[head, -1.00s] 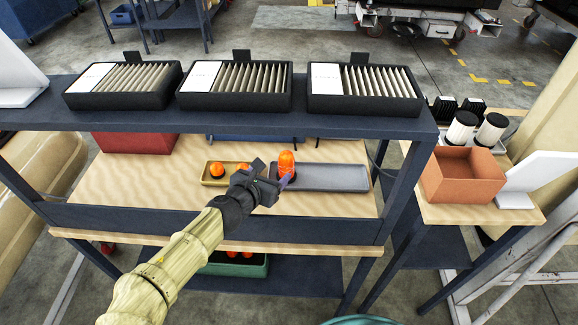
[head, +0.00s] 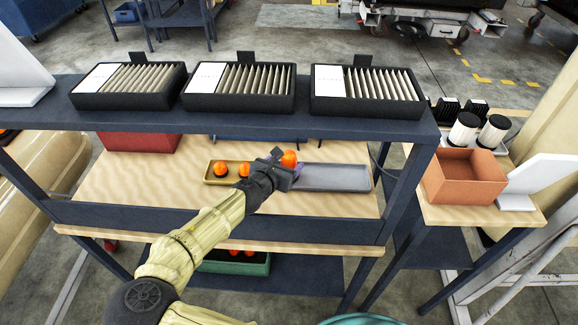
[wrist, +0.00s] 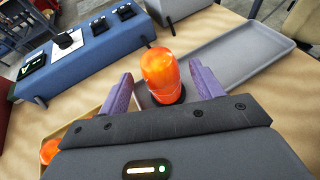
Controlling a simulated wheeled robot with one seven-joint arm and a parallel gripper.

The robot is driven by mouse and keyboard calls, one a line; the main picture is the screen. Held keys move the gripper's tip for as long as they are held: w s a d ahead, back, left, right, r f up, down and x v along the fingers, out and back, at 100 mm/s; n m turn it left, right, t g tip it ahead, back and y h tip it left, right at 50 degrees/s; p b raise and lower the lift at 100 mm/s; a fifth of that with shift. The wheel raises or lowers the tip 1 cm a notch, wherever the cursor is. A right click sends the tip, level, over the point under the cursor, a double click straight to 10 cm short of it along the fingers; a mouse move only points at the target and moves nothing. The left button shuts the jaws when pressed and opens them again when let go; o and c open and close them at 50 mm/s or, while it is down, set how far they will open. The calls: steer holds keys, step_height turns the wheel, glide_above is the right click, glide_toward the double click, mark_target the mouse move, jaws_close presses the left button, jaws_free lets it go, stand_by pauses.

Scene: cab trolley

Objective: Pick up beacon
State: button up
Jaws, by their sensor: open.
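An orange beacon (wrist: 161,75) with a dark base stands upright between the purple fingers of my gripper (wrist: 163,92) in the wrist view. The jaws are open, with a gap visible beside the beacon. It stands at the left end of a grey tray (wrist: 232,46). In the head view the beacon (head: 289,159) shows just past my gripper (head: 283,163), which hides its lower part. The grey tray (head: 335,178) extends to the right of it on the wooden shelf.
A yellow tray (head: 212,180) with two more orange beacons (head: 221,169) lies left of my gripper. A blue case (wrist: 85,55) stands behind. A red-brown box (head: 464,177) is on the right table.

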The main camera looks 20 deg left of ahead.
steer(key=x, duration=0.4)
steer(key=shift+w+p, duration=0.4)
steer(key=shift+c, duration=0.5)
steer(key=c, duration=1.1)
